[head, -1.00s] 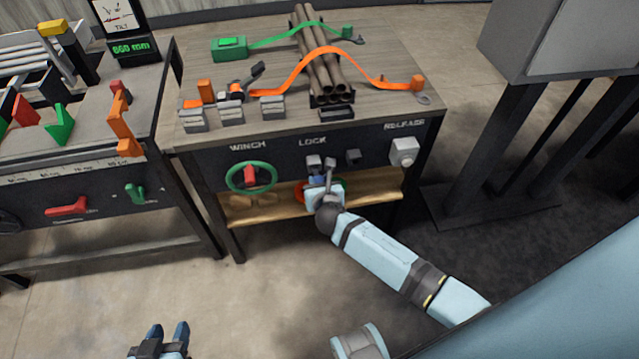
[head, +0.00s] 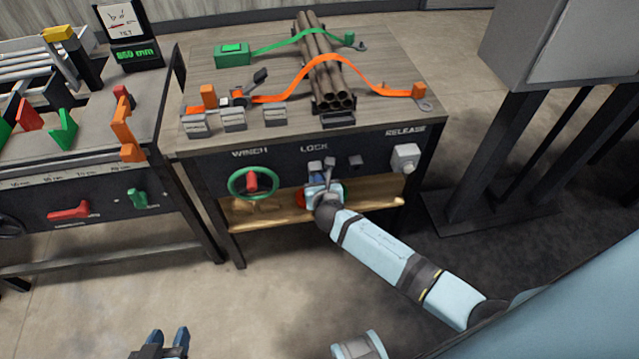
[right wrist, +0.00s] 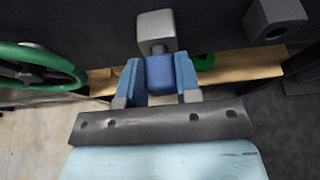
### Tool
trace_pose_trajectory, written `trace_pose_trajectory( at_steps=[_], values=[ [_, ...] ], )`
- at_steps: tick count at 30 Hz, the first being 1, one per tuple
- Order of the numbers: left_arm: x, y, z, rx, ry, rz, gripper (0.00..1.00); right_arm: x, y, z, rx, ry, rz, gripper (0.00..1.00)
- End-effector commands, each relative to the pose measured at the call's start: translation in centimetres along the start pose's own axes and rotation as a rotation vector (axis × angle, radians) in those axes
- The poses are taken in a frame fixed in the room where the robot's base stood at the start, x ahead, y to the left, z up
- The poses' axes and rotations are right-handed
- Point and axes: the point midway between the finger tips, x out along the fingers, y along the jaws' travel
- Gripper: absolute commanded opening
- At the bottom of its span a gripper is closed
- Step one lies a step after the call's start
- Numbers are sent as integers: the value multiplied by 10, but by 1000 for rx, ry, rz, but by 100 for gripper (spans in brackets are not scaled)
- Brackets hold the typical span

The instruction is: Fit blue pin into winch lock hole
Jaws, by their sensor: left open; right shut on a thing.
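My right gripper (right wrist: 158,85) is shut on the blue pin (right wrist: 160,72), whose blue body sits between the two fingers in the right wrist view. A short dark shaft links the blue body to a grey block (right wrist: 155,24) just beyond it. How deep the shaft sits in the block is hidden. In the head view my right gripper (head: 321,180) is at the panel front below the LOCK label, close under the grey lock block (head: 314,166). My left gripper (head: 172,344) is open and empty at the bottom edge, far from the panel.
A green winch wheel (head: 253,183) with a red centre is left of the lock. A second block with a hole (right wrist: 276,20) is to the right. A white release button (head: 404,157) is further right. A wooden shelf (head: 270,212) runs below the panel.

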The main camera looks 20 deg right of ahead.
Motion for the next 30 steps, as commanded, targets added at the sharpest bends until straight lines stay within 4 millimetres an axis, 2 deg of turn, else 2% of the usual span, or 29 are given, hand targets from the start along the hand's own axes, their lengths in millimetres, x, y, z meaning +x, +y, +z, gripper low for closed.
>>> trace_pose_trajectory(
  at_steps=[14,15,18,30],
  values=[
    [-1,0,-1,0,0,0,43,11,0,5,0,0,0,0],
    [-1,0,-1,0,0,0,43,11,0,5,0,0,0,38],
    [-1,0,-1,0,0,0,43,10,0,5,0,0,0,61],
    [0,0,0,1,-1,-1,43,10,0,4,0,0,0,61]
  ],
)
